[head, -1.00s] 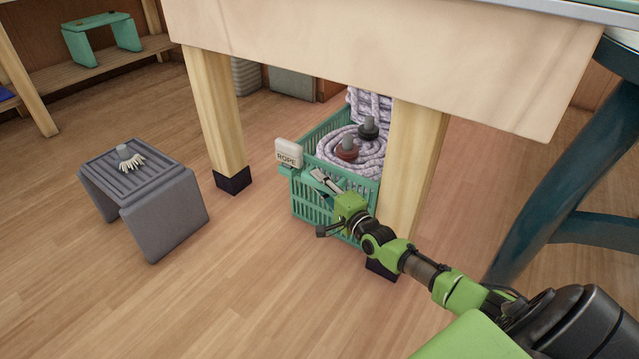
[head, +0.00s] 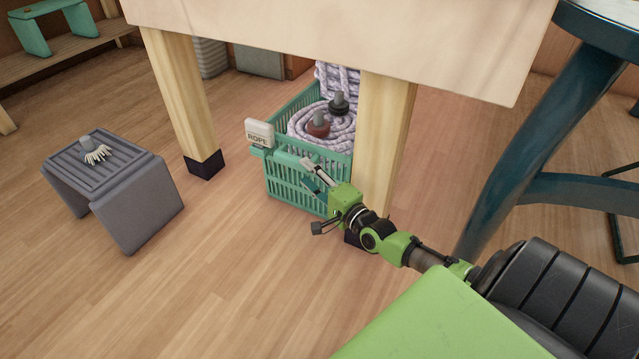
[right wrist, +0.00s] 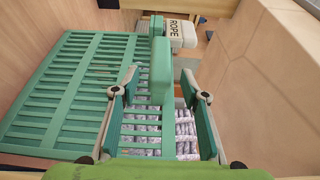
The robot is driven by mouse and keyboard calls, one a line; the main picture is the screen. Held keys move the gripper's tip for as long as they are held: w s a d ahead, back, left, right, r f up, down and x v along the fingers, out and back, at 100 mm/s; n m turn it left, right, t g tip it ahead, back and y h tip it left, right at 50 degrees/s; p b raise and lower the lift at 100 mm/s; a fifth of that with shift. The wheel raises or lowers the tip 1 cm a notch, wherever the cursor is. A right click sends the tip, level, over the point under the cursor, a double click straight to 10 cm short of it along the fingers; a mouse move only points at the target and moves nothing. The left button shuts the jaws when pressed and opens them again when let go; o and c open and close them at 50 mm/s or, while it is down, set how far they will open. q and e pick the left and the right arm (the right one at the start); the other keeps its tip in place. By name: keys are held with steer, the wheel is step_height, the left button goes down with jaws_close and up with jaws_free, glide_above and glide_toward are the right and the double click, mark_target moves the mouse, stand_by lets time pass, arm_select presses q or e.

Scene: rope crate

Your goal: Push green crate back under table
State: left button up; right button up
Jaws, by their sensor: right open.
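The green crate (head: 280,185) stands on the floor partly under the wooden table (head: 330,35), between its front legs, with its front wall towards me. It holds coiled pale rope (head: 325,135). A white label reading ROPE (head: 259,134) is at its front top left. My right gripper (head: 308,172) is at the crate's front handle. In the right wrist view my right gripper (right wrist: 160,88) is open, its fingers on either side of the green handle (right wrist: 161,70). I cannot tell whether they touch it. My left gripper is out of view.
The right front table leg (head: 382,140) stands close beside the crate and my right arm. The left front leg (head: 185,100) is farther off. A grey stool (head: 130,190) with a brush-like item (head: 95,152) is at left. A blue stool (head: 510,140) is at right. Floor in front is clear.

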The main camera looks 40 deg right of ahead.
steer(key=shift+s, duration=2.25)
